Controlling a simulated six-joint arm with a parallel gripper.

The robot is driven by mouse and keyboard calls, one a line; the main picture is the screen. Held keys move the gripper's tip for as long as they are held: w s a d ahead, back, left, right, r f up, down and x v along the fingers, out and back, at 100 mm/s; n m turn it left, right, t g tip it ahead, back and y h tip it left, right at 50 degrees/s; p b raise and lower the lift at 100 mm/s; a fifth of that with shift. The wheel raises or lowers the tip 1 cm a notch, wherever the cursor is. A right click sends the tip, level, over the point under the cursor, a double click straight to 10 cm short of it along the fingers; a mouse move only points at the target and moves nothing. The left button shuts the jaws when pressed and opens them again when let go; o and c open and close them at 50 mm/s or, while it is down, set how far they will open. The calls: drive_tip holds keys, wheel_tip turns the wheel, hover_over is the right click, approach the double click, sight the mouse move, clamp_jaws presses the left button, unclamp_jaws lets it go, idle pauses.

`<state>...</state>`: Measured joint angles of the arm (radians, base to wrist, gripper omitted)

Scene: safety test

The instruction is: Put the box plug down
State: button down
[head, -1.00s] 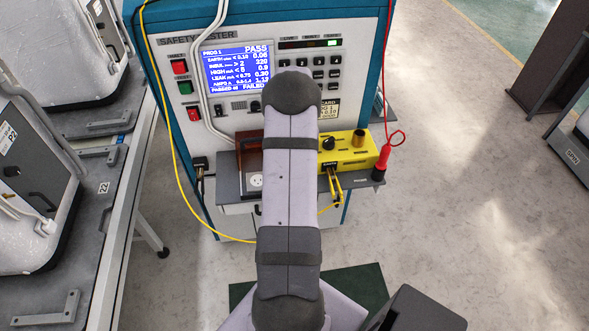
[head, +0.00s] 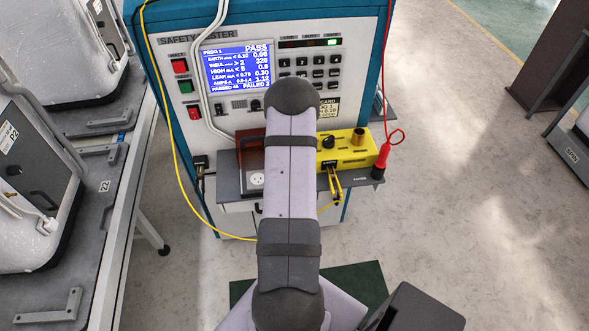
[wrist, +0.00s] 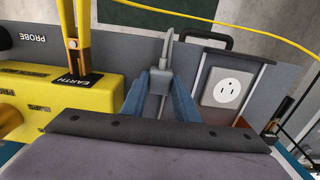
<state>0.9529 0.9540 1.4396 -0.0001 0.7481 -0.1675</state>
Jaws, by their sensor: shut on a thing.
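In the wrist view my gripper (wrist: 152,92) has its blue fingers shut on the grey box plug (wrist: 160,76), with a grey cord rising from it. The plug is in front of the grey shelf (wrist: 130,55); whether it touches it I cannot tell. To its right, apart from it, is a white socket outlet (wrist: 224,88) in a grey box, also seen in the head view (head: 257,180). In the head view my arm hides the gripper and plug.
A yellow box (head: 345,152) with a yellow clip (head: 335,183) sits right of my arm, and a red probe (head: 380,158) beyond it. The tester (head: 200,125) stands behind. A yellow cable (head: 165,110) hangs at left. A reddish-brown cover (head: 249,152) is by the outlet.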

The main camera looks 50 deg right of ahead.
drive_tip(key=shift+f, duration=0.3)
drive_tip(key=c, duration=1.4)
unclamp_jaws()
drive_tip(key=shift+r, duration=0.1)
drive_tip(key=shift+r+p, duration=0.4)
drive_tip(key=shift+r, duration=0.2)
drive_tip(key=shift+r+b, duration=0.25)
drive_tip(key=shift+b, duration=0.15)
wheel_tip(320, 180, up, 11)
drive_tip(key=b, duration=0.2)
drive_tip(key=shift+b, duration=0.3)
drive_tip(key=shift+r, duration=0.1)
